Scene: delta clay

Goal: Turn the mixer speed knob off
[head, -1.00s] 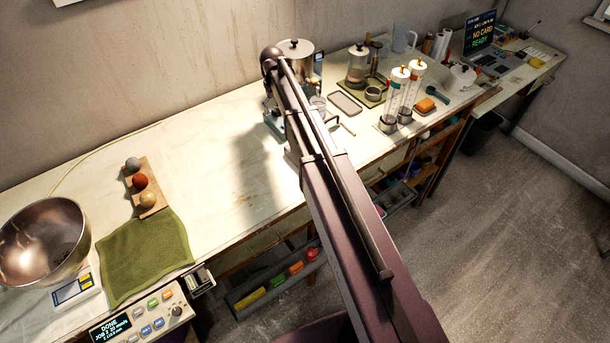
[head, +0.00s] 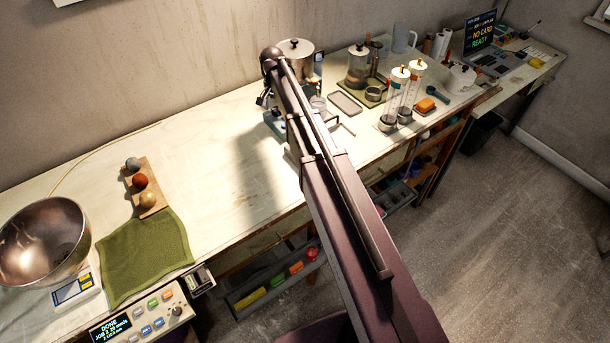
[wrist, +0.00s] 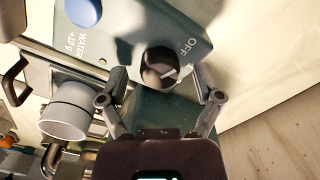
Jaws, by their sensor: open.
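The mixer's grey-blue panel fills the upper middle of the wrist view. Its dark round speed knob (wrist: 158,62) has a pale pointer line, slanted up to the right. The word OFF (wrist: 187,47) is printed just right of the knob. I cannot tell exactly which mark the pointer meets. My gripper (wrist: 160,82) is open, with one finger on each side of the knob's near part. No clear contact shows. In the head view, the mixer's base (head: 275,122) and metal bowl (head: 295,58) are partly behind my arm, which hides the knob.
On the panel, a blue button (wrist: 83,11) lies near the WATER label. A white cup (wrist: 66,110) stands left of my gripper in the wrist view. A grey tray (head: 345,102) and two clear cylinders (head: 392,100) stand right of the mixer.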

